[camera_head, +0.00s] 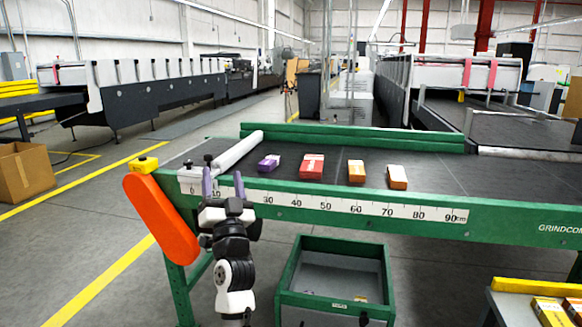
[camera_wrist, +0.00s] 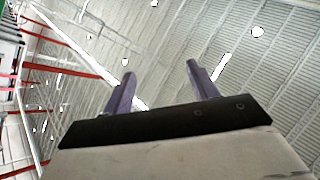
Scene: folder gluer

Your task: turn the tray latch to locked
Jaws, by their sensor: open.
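The green tray (camera_head: 384,285) with a grey inside hangs or stands below the front of the table. A small pale label (camera_head: 340,306) is on its front. A small dark part (camera_head: 363,319) low on the tray front, at the bottom picture edge, may be the latch; its setting is too small to tell. My gripper (camera_head: 222,184) points up in front of the table's left end, left of and above the tray. Its two purple fingers are apart and empty. In the wrist view my gripper (camera_wrist: 160,75) faces the ceiling, and neither tray nor latch shows.
The green-framed table (camera_head: 500,222) carries a scale strip and several small boxes, among them a red box (camera_head: 312,166). An orange guard (camera_head: 160,217) is at its left end. A second surface with yellow boxes (camera_head: 550,312) is at lower right.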

